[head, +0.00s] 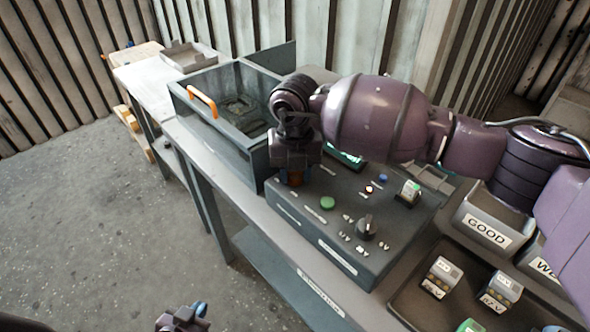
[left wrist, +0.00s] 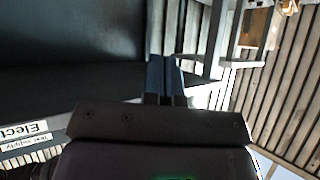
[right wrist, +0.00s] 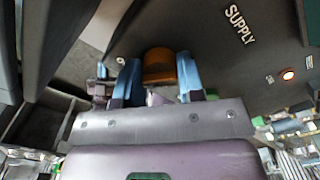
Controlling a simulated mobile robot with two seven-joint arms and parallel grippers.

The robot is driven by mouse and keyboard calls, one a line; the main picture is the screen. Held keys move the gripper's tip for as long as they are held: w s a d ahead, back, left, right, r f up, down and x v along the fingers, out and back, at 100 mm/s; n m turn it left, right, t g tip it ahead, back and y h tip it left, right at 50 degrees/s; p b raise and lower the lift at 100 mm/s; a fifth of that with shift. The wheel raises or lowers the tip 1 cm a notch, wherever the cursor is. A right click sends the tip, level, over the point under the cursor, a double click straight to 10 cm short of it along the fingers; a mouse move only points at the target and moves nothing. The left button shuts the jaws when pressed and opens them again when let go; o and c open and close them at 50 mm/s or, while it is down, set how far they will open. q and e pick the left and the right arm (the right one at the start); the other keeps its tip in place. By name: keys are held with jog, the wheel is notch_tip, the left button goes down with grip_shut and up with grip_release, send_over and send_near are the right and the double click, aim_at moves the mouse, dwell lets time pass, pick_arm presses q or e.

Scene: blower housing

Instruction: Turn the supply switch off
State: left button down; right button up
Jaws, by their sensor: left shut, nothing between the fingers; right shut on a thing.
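The grey control box (head: 345,250) stands on the bench. The supply switch is an orange-brown knob (right wrist: 160,66) on its top, near the SUPPLY label (right wrist: 240,24) in the right wrist view. My right gripper (head: 294,172) reaches down onto this knob. In the right wrist view its blue fingers (right wrist: 158,88) stand on either side of the knob, shut on it. In the head view the gripper mostly hides the knob. A small lamp (right wrist: 288,74) glows beside the label. My left gripper (head: 196,312) is low at the bottom edge, away from the box; its fingers (left wrist: 165,80) are together and empty.
The box top also carries a green button (head: 327,203), a black rotary knob (head: 367,228) and a blue button (head: 383,178). A grey bin with an orange handle (head: 202,101) stands left of the box. A GOOD bin (head: 487,230) is at the right. Floor at left is clear.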

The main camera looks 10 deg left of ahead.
jog(key=n, duration=0.4)
jog(key=n+b, duration=0.1)
jog(key=n, duration=0.3)
jog(key=n+b, duration=0.1)
jog(key=n, duration=0.4)
jog(key=shift+f, duration=0.1)
jog(key=shift+n+b, duration=0.3)
jog(key=shift+n, duration=0.5)
pick_arm(q)
jog(key=shift+w+d+f, duration=0.1)
jog(key=shift+w+f, duration=0.15)
jog(key=shift+f, duration=0.2)
jog(key=shift+w+d+f, duration=0.1)
jog(key=shift+w+f, duration=0.1)
jog(key=shift+f, duration=0.25)
pick_arm(e)
jog(key=shift+n, duration=0.9)
pick_arm(q)
jog(key=shift+s+f, duration=0.25)
jog(key=shift+s, duration=0.1)
pick_arm(e)
jog(key=o, duration=0.9)
jog(key=shift+r, duration=0.25)
